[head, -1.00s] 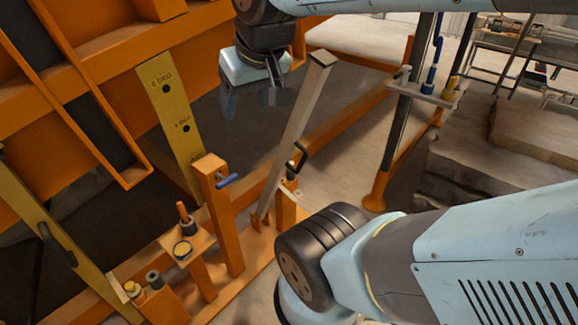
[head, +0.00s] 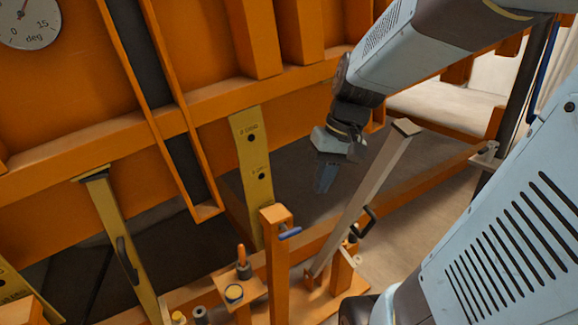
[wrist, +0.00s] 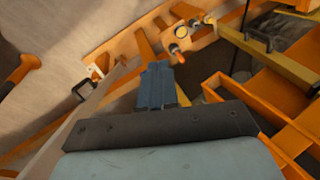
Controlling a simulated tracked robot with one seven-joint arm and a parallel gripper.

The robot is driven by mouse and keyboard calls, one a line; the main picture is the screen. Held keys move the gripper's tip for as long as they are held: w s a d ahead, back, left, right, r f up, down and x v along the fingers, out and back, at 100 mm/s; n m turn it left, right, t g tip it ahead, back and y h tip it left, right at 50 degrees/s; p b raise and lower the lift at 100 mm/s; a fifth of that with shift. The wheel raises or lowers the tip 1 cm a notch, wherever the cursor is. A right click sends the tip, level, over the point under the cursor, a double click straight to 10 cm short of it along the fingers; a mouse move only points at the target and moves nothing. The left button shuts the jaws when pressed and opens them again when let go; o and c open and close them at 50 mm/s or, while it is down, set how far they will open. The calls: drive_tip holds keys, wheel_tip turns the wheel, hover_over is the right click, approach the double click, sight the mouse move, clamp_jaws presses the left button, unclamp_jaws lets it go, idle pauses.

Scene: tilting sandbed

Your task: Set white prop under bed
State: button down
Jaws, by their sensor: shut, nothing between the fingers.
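The white prop (head: 370,185) is a pale grey-white beam with a dark end cap and a black handle. It leans with its top to the right, its foot at the orange base frame, clear of the bed. The orange bed (head: 200,110) is tilted up on the left, its ribbed underside showing. My gripper (head: 326,178) is shut and empty, pointing down just left of the prop's upper part. In the wrist view the closed fingers (wrist: 157,85) show, with the prop (wrist: 108,88) passing to their left. Whether they touch it I cannot tell.
A yellow prop (head: 120,240) with a black handle stands under the bed at left. An angle dial (head: 28,22) is at top left.

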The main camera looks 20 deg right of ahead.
drive_tip(key=w+d+f+m+g+y, duration=0.1)
drive_tip(key=w+d+f+m+y, duration=0.1)
drive_tip(key=w+d+f+y, duration=0.4)
drive_tip(key=m+t+h, duration=0.3)
drive_tip(key=m+t, duration=1)
drive_tip(key=t, duration=0.8)
approach(379, 187)
drive_tip(key=a+v, duration=0.1)
drive_tip(key=v, duration=0.6)
drive_tip(key=shift+s+d, duration=0.2)
drive_tip(key=shift+s, duration=0.05)
drive_tip(key=shift+r, duration=0.1)
drive_tip(key=x, duration=1.4)
drive_tip(key=shift+d, duration=0.1)
drive_tip(key=shift+w, duration=0.1)
